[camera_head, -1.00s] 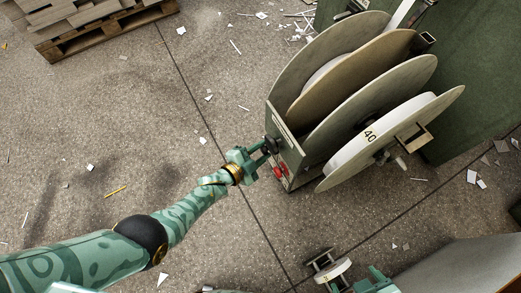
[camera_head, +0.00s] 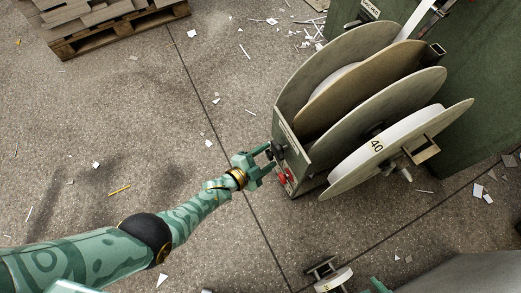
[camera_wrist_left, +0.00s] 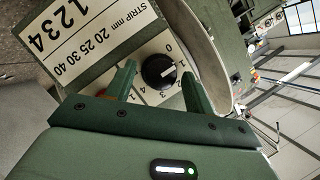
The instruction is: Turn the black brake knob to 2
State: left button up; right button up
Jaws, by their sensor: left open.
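The black brake knob (camera_wrist_left: 158,72) is on the pale dial face of the feeder, in the middle of the left wrist view. Its white mark points to the right, near the 1. The lower figures of the dial are partly hidden by my gripper. My left gripper (camera_wrist_left: 158,70) is open, with one finger on each side of the knob. Whether the fingers touch it I cannot tell. In the head view my left gripper (camera_head: 270,157) is at the near end of the feeder, at the small dark knob (camera_head: 277,150).
The feeder's large discs (camera_head: 370,125) and a white roll marked 40 (camera_head: 400,150) stand right of the gripper. A red button (camera_head: 285,177) sits just below it. A small roll (camera_head: 333,280) is at the bottom edge. The floor on the left is mostly clear, before a pallet (camera_head: 120,30).

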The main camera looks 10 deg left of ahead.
pick_arm(q)
jog(key=shift+s+a+r+p, duration=0.2)
jog(key=shift+s+r+p, duration=0.05)
jog(key=shift+p, duration=0.05)
jog(key=p+v, duration=0.6)
jog(key=v, duration=0.9)
jog(key=shift+s+a+p, duration=0.2)
jog(key=shift+s+p, duration=0.1)
jog(key=shift+p, duration=0.1)
pick_arm(e)
jog(key=s+d+f+n+g+h, duration=0.1)
jog(key=s+d+f+g+h, duration=0.2)
jog(key=s+d, duration=0.5)
jog(key=shift+s+f+n+g, duration=0.3)
jog(key=shift+s+f+g, duration=0.4)
jog(key=shift+s+f, duration=0.65)
pick_arm(q)
jog(key=shift+f, duration=0.1)
pick_arm(e)
jog(key=shift+s+r, duration=0.15)
jog(key=shift+r, duration=0.05)
